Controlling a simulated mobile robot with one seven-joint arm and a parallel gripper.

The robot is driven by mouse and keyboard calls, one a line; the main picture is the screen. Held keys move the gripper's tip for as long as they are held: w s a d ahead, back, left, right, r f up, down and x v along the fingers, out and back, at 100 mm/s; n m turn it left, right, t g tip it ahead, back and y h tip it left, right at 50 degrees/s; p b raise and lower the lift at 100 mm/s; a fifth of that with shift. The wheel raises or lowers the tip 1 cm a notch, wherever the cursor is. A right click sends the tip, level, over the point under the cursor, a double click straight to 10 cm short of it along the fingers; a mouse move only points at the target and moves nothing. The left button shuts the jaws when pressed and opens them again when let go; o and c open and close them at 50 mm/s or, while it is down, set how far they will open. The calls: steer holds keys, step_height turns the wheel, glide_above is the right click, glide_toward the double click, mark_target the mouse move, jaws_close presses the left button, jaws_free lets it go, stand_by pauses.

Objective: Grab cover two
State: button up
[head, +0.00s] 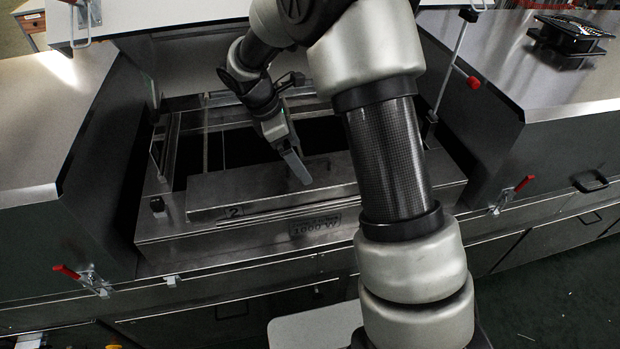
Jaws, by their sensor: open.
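Cover two looks to be the flat metal panel (238,186) with a "2" marked near its front left corner. It lies across the front of the open dryer bay. My gripper (298,168) is over the right part of this panel, pointing down and toward the front. It is open, with nothing seen between its fingers. One pale finger shows clearly; the other is mostly hidden. I cannot tell whether the fingertips touch the panel.
Metal housings flank the bay at left (58,140) and right (540,85). A raised lid (160,12) stands behind, with a thin prop rod (455,60) at right. Red-handled latches (85,278) sit along the front. A black device (570,35) rests on the right housing.

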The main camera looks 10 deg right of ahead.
steer(key=shift+x, duration=2.75)
steer(key=shift+s, duration=0.1)
steer(key=shift+c, duration=0.4)
steer(key=c, duration=1.1)
